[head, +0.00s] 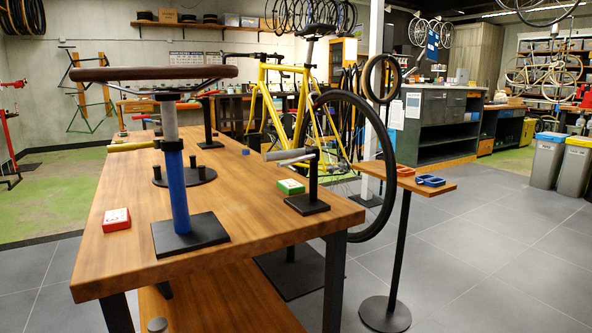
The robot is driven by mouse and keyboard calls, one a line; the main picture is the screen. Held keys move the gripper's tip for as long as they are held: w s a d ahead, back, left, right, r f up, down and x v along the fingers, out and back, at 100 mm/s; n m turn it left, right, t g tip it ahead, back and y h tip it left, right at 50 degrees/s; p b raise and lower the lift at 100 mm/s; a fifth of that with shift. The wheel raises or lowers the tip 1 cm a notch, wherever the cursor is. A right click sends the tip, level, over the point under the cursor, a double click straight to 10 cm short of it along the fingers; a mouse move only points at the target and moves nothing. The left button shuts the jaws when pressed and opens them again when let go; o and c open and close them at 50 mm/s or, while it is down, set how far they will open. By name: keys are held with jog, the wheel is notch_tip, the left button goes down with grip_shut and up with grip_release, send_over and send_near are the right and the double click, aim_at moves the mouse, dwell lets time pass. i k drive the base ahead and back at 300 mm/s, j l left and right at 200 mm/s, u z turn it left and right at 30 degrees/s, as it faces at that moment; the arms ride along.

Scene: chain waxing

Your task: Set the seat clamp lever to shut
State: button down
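A seat stand stands on the near end of the wooden workbench: a brown saddle (155,73) on a silver seatpost (169,120), which goes into an upright blue tube (178,190) on a black square base (189,235). At the top of the blue tube, a brass-coloured lever (131,147) sticks out to the left, roughly level, away from the tube. The clamp around the post is small, and its details are hard to make out. My gripper is not in view.
The wooden bench (255,225) also holds a red box (116,219), a green box (291,187) and a black post with a grey lever (290,156). A yellow bicycle (300,110) stands behind. A small side stand (400,180) is at right. Tiled floor at right is open.

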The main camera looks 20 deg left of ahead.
aim_at(155, 143)
jog(key=u, duration=1.95)
jog(key=i+j, duration=0.1)
jog(key=j, duration=0.1)
